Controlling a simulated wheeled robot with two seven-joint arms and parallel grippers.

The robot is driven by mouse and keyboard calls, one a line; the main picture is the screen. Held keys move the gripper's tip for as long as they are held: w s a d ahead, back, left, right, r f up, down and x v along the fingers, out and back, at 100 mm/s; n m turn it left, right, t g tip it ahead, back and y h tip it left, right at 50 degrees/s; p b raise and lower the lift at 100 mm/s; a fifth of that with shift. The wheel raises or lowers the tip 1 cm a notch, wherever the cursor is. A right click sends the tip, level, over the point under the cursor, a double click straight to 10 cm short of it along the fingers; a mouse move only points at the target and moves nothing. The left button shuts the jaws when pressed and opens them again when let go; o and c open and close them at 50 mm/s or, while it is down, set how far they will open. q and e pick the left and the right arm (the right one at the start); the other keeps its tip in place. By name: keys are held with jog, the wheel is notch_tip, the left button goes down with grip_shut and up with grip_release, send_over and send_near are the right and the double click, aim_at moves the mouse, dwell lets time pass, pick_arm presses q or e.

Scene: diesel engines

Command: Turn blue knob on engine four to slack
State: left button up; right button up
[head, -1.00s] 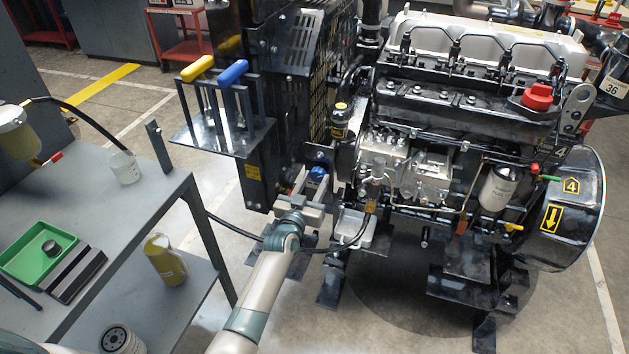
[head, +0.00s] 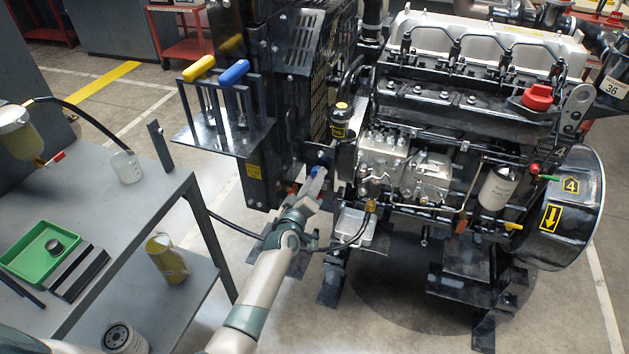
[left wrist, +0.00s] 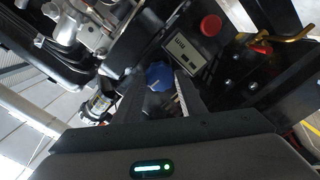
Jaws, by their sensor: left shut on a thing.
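The blue knob (left wrist: 158,76) shows between the fingers of my left gripper (left wrist: 161,92) in the left wrist view. In the head view my left gripper (head: 317,174) reaches the engine's lower left side, seen with its fingers nearly edge-on and rolled. It is shut on the knob, whose blue (head: 321,158) shows only in part at the fingertips. The knob's marked positions cannot be read. My right gripper is not in view.
A red button (left wrist: 211,25) and a small display (left wrist: 187,48) sit beside the knob. Yellow (head: 198,68) and blue (head: 234,72) lever handles stand above my arm. A grey workbench (head: 95,225) holds a green tray (head: 22,262) and a beaker (head: 126,167) at left.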

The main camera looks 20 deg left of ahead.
pick_arm(q)
jog(key=shift+n, duration=0.6)
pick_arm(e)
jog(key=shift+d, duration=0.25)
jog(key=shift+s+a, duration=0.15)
pick_arm(q)
jog(key=o, duration=1)
jog(key=shift+o, duration=0.2)
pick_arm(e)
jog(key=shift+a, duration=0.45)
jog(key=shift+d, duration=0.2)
